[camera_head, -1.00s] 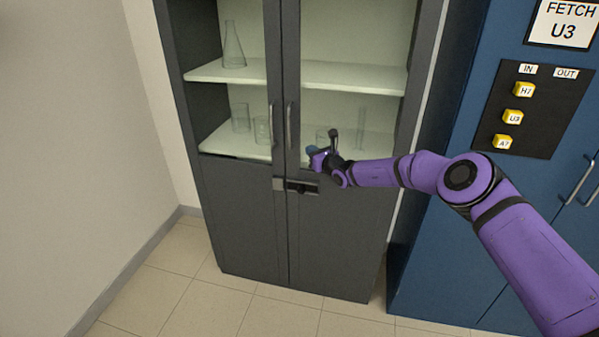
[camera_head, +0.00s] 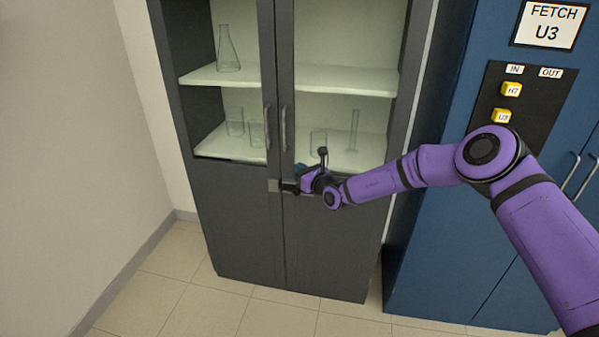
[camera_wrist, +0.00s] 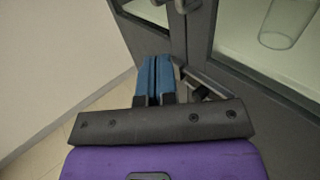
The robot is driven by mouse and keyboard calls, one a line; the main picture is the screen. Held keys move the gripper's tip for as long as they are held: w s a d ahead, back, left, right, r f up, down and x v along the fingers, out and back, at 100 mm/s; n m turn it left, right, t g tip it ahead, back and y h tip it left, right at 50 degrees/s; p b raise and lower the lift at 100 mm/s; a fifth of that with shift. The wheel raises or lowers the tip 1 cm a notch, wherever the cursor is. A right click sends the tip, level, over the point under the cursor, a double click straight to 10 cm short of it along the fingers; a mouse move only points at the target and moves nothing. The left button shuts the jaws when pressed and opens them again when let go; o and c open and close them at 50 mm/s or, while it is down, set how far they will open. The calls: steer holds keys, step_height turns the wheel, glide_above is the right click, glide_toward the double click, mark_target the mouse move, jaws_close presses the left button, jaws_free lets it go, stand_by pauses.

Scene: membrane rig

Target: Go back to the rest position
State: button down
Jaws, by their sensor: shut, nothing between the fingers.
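My gripper (camera_head: 299,171) is at the end of my purple arm, in front of the dark grey cabinet (camera_head: 238,225) near its middle seam. It is close to the latch (camera_head: 277,186) below the door handles; I cannot tell whether it touches it. In the wrist view the blue fingers of my gripper (camera_wrist: 155,75) lie side by side, shut and empty. The latch bar (camera_wrist: 205,82) shows just to the right of the fingers there. Part of the latch is hidden behind my gripper in the head view.
Glassware, with a flask (camera_head: 228,52), stands behind the cabinet's glass doors. Two vertical handles (camera_head: 284,128) flank the seam. A blue cabinet (camera_head: 430,255) with a yellow-tagged board (camera_head: 490,95) stands at right. The tiled floor (camera_head: 190,290) in front is clear.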

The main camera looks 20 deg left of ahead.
steer(key=s+d+r+n+g+y, duration=0.1)
steer(key=s+d+r+n+g, duration=0.3)
steer(key=r, duration=0.5)
steer(key=s+d+r+n+g+y, duration=0.1)
steer(key=s+r+n+g, duration=0.1)
steer(key=r+n, duration=0.5)
steer(key=s+d+r+n+g+h, duration=0.3)
steer(key=s+d+r+n, duration=0.45)
steer(key=d+r, duration=0.45)
steer(key=s+d+r+n+t+h, duration=0.15)
steer(key=s+d+r+h, duration=0.25)
steer(key=s+d, duration=0.6)
steer(key=s+d+r+n+t+h, duration=0.1)
steer(key=s+d+r+n+h, duration=0.3)
steer(key=d, duration=1)
steer(key=s+d+f+t+h, duration=0.2)
steer(key=s+d+h, duration=0.4)
steer(key=s+d, duration=1.2)
steer(key=shift+s+d+f+t+h, duration=0.15)
steer(key=shift+d+t+h, duration=0.2)
steer(key=shift+d, duration=0.75)
